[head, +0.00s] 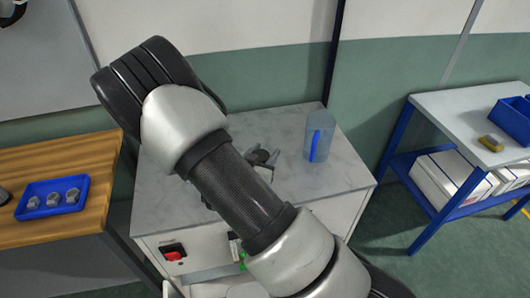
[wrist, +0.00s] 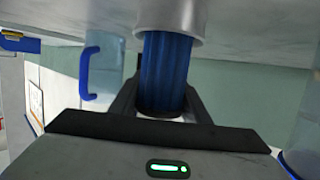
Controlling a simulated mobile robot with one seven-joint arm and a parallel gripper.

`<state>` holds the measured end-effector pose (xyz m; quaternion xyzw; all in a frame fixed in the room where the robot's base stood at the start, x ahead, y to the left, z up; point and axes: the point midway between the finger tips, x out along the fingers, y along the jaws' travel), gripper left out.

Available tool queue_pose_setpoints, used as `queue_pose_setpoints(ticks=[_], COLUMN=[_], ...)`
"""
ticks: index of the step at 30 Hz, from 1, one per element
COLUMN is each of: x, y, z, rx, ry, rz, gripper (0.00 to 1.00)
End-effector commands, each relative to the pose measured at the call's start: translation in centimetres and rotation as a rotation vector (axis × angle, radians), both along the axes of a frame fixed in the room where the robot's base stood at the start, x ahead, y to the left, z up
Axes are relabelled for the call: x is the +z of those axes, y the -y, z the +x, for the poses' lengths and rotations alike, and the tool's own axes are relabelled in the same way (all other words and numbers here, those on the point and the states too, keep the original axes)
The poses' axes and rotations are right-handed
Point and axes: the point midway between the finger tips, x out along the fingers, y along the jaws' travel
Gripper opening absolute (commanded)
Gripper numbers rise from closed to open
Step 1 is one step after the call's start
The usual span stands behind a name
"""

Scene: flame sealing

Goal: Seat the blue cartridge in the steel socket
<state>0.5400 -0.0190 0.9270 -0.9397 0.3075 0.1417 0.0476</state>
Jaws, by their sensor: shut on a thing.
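The blue cartridge (wrist: 165,75) is ribbed and sits between the two dark fingers of my gripper (wrist: 165,95) in the wrist view, which looks upside down. My gripper is shut on it. The cartridge's far end meets the rim of the pale steel socket (wrist: 168,22) and looks lined up with it. I cannot tell how deep it goes in. In the head view, part of my gripper (head: 262,158) shows beside my forearm, above the grey worktop (head: 345,175). My arm hides the cartridge and socket there.
A clear jug with a blue handle (head: 318,138) stands right of my gripper on the worktop. A red switch (head: 174,252) is on the cabinet front. A blue tray (head: 38,207) with grey pieces lies on the left wooden bench. A shelf unit (head: 455,120) with a blue bin stands right.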

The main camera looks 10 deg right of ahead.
Motion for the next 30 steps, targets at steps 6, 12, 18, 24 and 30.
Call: queue_pose_setpoints(ticks=[6,12,18,24,30], x=[-0.40,-0.58,-0.56,-0.59,-0.58], y=[0.00,0.00,-0.01,0.00,0.00], z=[0.02,0.01,0.01,0.00,0.00], rx=[0.000,0.000,0.000,0.000,0.000], ry=[0.000,0.001,0.000,0.000,0.000], rz=[0.000,-0.001,0.000,0.000,0.000], gripper=[0.19,0.46,0.64,0.64,0.64])
